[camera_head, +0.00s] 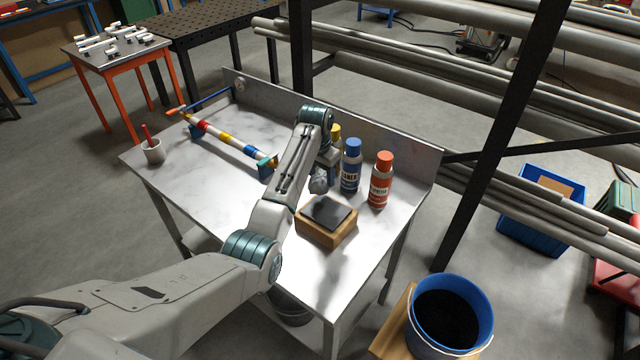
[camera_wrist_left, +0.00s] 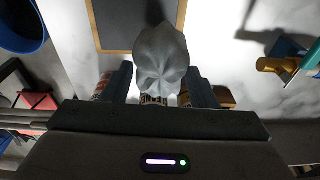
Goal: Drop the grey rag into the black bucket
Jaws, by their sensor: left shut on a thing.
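My left gripper (camera_head: 325,168) is shut on the grey rag (camera_head: 319,183), which hangs as a crumpled bundle just above the wooden block on the bench. In the left wrist view the rag (camera_wrist_left: 163,62) bulges out between the two fingers (camera_wrist_left: 160,86). A bucket (camera_head: 487,312) with a blue wall and a black inside stands at the lower right, beyond the bench edge and well away from the rag. Part of it shows at the top left of the left wrist view (camera_wrist_left: 38,38). A dark round vessel (camera_head: 291,309) is partly hidden under the bench.

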